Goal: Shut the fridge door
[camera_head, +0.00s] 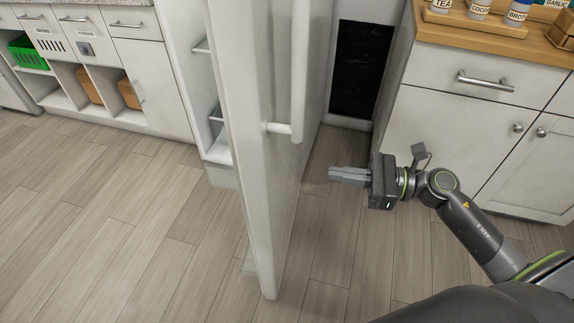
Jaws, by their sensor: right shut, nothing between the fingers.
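The white fridge door (252,165) stands open, seen nearly edge-on in the middle of the view. Its long handle (298,75) is on the right face, with the lower mount at about mid-height. The fridge's inside shelves (217,112) show to the left of the door. My right gripper (332,174) is shut and empty. It points left toward the door's right face, below the handle mount, and appears apart from the door. My left gripper is not in view.
White cabinets with a wooden counter (440,35) stand at the right, close to my right arm. Jars (479,8) stand on the counter. Low cabinets with a green basket (27,52) line the left. The floor (110,215) left of the door is clear.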

